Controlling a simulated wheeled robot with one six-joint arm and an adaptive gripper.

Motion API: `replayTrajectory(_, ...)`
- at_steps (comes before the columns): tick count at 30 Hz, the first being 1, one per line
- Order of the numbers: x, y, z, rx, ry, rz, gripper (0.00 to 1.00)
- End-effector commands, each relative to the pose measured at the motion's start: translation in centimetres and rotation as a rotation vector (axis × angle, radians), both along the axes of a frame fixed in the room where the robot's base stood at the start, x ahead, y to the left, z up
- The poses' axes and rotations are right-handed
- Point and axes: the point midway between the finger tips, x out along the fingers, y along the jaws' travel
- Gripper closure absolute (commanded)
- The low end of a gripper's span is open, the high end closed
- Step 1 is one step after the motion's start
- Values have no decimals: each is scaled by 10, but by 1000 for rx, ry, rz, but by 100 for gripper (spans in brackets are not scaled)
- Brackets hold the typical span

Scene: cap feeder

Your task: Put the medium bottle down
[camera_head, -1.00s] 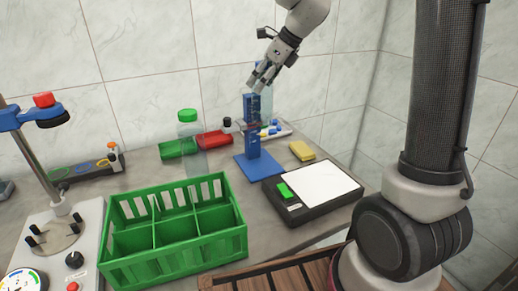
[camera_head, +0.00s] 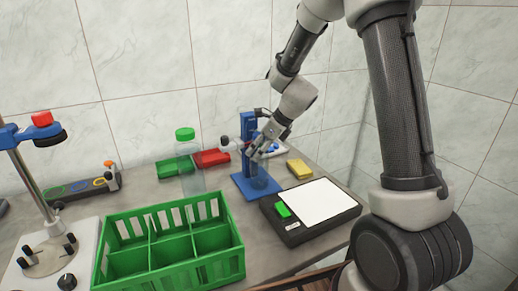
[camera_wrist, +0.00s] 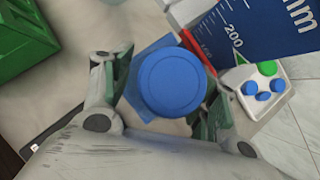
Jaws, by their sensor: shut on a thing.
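My gripper (camera_head: 262,152) is shut on a clear bottle (camera_head: 260,178) with a blue cap. The cap (camera_wrist: 172,82) shows from above between the two fingers in the wrist view. The bottle is upright or nearly so, in front of the blue height gauge (camera_head: 248,128) and over its flat blue base (camera_head: 245,187). I cannot tell whether its bottom touches the base. A taller clear bottle with a green cap (camera_head: 185,134) stands apart to the left.
A green divided crate (camera_head: 222,262) stands at the front, also at the wrist view's upper left (camera_wrist: 22,38). A black scale (camera_head: 318,232) with a white plate lies to the right. A yellow block (camera_head: 299,169), red tray (camera_head: 211,157) and green tray (camera_head: 172,168) lie nearby.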

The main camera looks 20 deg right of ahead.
Motion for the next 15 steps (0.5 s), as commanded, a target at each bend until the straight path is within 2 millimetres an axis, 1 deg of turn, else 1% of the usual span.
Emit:
replayTrajectory(9, 0, 0, -2, 0, 0, 1, 100)
replayTrajectory(10, 0, 0, -2, -1, -1, 2, 35)
replayTrajectory(11, 0, 0, -2, -1, -1, 2, 32)
replayTrajectory(15, 0, 0, -2, 0, 0, 1, 32)
